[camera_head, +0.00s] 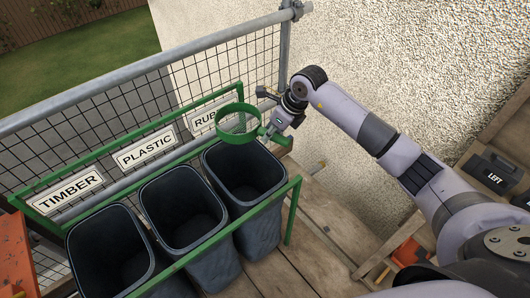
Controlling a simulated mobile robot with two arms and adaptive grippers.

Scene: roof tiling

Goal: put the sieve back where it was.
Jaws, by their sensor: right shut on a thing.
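The sieve (221,133) is a green round rim, seen at a slant, above the rear of the rightmost bin. My right gripper (268,131) is shut on the sieve at its right side, beside the wall. The fingertips are small and partly hidden by the gripper body. The sieve's mesh is hard to make out. My left gripper is out of view.
Three dark bins, timber bin (108,255), plastic bin (185,215) and rubble bin (245,178), stand in a green frame (292,210) by a mesh railing (110,115). A rough wall (400,60) rises behind. Plank flooring (325,235) lies right of the bins. A dark case marked LEFT (492,173) sits far right.

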